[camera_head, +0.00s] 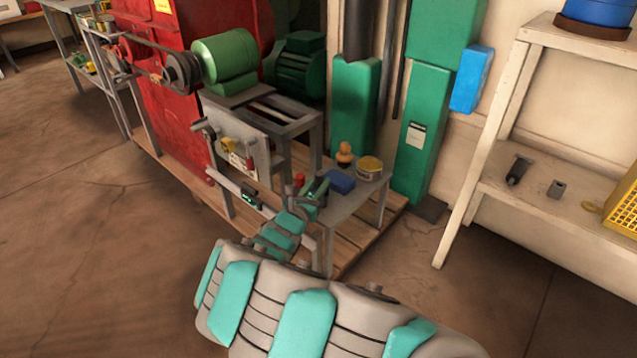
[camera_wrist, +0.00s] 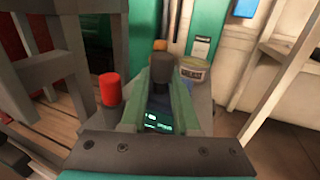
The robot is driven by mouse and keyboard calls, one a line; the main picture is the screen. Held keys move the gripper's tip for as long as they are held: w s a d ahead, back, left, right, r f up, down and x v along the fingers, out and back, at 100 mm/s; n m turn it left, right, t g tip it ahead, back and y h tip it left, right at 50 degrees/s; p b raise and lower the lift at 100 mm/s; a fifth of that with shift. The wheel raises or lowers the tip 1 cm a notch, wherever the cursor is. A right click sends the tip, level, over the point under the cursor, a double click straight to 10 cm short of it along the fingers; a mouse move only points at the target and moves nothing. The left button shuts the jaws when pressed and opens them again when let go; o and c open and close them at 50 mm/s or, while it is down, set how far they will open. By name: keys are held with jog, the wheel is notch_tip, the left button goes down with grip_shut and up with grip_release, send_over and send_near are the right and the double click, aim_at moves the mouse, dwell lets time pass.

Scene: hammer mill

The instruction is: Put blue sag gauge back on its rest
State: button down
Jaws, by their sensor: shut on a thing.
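My gripper (camera_head: 318,190) is over the small grey table beside the mill. In the wrist view its two green fingers (camera_wrist: 160,108) are shut on a dark device with a small lit display (camera_wrist: 158,122), seemingly the sag gauge; no blue shows on it there. A dark grey upright part (camera_wrist: 160,72) stands between the fingers, and I cannot tell whether it belongs to the held gauge. A blue block (camera_head: 341,182) is on the table just beyond the gripper, perhaps the rest. Contact beneath the held gauge is hidden.
A red-topped piece (camera_wrist: 110,90) stands close left of the fingers. A yellow tin (camera_head: 369,167) and an orange-brown knobbed object (camera_head: 344,154) stand at the table's back. Another dark device with a green display (camera_head: 250,197) is on the rail to the left. White shelving (camera_head: 490,190) stands right.

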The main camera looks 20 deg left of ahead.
jog(key=shift+f, duration=0.75)
jog(key=c, duration=0.6)
grip_release()
jog(key=shift+s+a+p, duration=0.15)
jog(key=shift+s, duration=1.8)
jog(key=shift+s+a+p, duration=0.15)
jog(key=shift+s, duration=1.8)
jog(key=shift+s+a+p, duration=0.15)
jog(key=shift+s+p, duration=1.15)
jog(key=shift+s, duration=0.7)
jog(key=shift+s+a+p, duration=0.15)
jog(key=shift+s+p, duration=1.15)
jog(key=shift+s, duration=0.65)
